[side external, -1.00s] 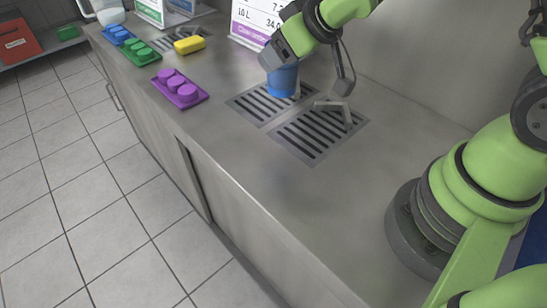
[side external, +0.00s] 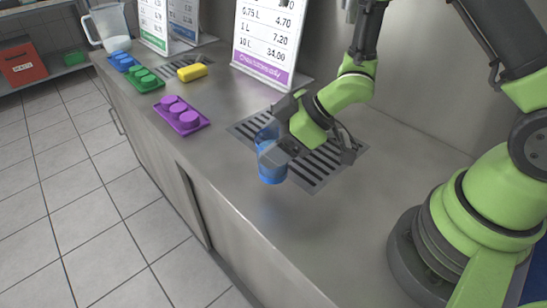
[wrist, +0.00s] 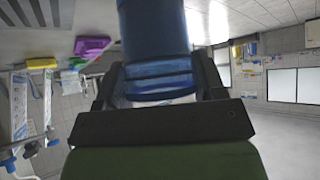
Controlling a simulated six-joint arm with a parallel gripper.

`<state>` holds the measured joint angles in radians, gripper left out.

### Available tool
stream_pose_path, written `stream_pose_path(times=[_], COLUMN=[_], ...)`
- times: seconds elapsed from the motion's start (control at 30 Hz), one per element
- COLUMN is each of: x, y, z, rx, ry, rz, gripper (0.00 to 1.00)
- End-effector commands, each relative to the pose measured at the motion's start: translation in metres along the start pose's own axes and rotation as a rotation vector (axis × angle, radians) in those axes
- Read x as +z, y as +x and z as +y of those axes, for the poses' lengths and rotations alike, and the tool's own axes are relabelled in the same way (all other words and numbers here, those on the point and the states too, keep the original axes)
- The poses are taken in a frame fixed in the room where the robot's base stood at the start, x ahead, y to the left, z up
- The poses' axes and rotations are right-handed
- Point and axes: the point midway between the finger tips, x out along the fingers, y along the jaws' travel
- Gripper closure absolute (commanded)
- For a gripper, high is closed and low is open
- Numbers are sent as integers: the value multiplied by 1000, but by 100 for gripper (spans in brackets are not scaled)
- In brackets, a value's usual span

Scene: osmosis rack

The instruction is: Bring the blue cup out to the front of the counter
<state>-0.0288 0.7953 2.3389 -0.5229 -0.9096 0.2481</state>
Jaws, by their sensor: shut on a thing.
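The blue cup (side external: 271,166) is a see-through blue cylinder near the middle of the side view. My gripper (side external: 277,150) is shut on it from the right and covers part of its wall. The cup is upright or nearly so, at the front edge of the drain grate. Whether its base touches the counter (side external: 240,172) I cannot tell. In the wrist view the blue cup (wrist: 155,50) fills the top middle between the two fingers of my gripper (wrist: 160,75).
Purple (side external: 182,115), green (side external: 144,79) and blue (side external: 123,62) trays lie along the counter at left. A yellow block (side external: 192,72) and a price sign (side external: 267,45) stand behind. The drain grate (side external: 322,165) is at right. The front counter is clear.

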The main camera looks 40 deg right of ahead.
Motion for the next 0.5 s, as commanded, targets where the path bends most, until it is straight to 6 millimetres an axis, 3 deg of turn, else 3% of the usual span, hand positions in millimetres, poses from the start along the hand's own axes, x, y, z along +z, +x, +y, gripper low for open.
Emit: stream_pose_path(times=[0.23,0.5], x=[22,26], y=[21,26], z=[0,0], rx=[-1,2], ry=[1,-1], rz=[-3,1], gripper=[64,64])
